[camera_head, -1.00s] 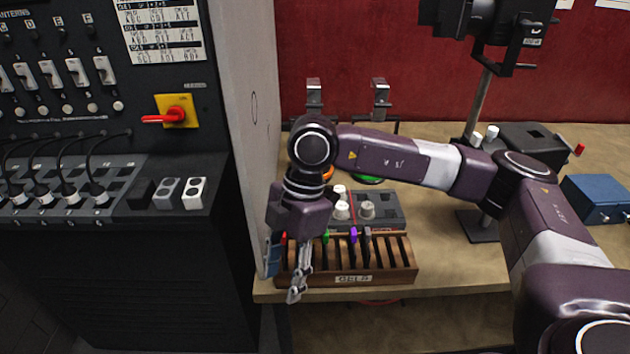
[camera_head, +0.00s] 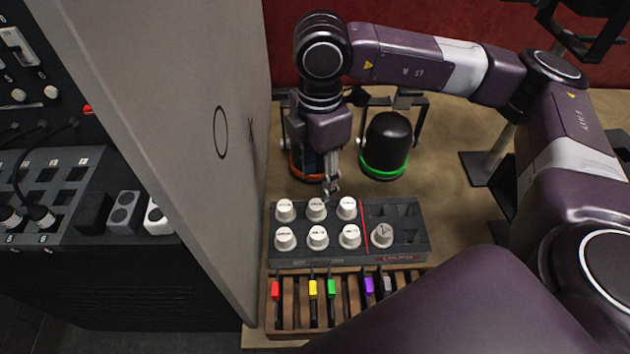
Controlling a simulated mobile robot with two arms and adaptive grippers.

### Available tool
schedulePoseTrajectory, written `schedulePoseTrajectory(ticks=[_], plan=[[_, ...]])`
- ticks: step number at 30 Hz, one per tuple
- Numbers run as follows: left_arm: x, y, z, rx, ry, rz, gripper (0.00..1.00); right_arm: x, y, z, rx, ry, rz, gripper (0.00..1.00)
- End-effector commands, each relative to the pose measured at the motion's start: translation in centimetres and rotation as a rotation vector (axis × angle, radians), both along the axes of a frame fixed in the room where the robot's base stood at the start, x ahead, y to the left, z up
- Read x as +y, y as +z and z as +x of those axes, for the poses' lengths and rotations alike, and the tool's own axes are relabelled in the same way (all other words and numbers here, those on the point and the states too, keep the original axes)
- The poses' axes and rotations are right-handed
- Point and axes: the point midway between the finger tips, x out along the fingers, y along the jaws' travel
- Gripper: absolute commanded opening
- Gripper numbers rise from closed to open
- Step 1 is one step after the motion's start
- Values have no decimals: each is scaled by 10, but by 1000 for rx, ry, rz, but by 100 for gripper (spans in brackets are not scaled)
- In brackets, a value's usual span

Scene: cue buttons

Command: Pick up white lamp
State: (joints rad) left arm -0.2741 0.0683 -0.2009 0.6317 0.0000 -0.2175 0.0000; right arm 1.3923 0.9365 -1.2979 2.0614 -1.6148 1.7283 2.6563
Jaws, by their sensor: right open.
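I cannot make out a lamp that is plainly white. A black lamp with a green ring (camera_head: 386,143) stands in a bracket at the back of the table. A second dark lamp with an orange-red ring (camera_head: 297,165) stands left of it, mostly hidden behind my right gripper. My right gripper (camera_head: 333,190) points down, open and empty, in front of these lamps and near the back edge of a dark box (camera_head: 400,257) with white knobs. My left gripper is not in view.
A wooden rack (camera_head: 300,333) with coloured tabs stands in front of the knob box. A grey wall panel (camera_head: 175,110) rises close on the left, with a black control console (camera_head: 45,270) beyond it. Bare table (camera_head: 445,190) lies right of the green-ringed lamp.

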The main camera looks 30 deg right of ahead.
Motion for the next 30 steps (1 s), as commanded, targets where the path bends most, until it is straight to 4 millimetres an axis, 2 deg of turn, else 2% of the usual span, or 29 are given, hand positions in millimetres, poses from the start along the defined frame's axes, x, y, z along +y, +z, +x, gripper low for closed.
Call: schedulePoseTrajectory(ticks=[4,9,13,17,21,25,30], plan=[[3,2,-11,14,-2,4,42,0,-5,-1,2,0,-1,43],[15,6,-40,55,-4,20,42,0,-23,-1,3,0,-1,43],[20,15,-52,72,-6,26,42,3,-35,-3,4,1,-1,43],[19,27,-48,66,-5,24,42,6,-52,-6,4,2,-1,43],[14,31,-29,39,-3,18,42,6,-72,-5,3,0,0,43],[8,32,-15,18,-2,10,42,6,-78,-5,-1,1,0,43],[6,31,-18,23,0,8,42,6,-78,-4,-1,1,0,43]])
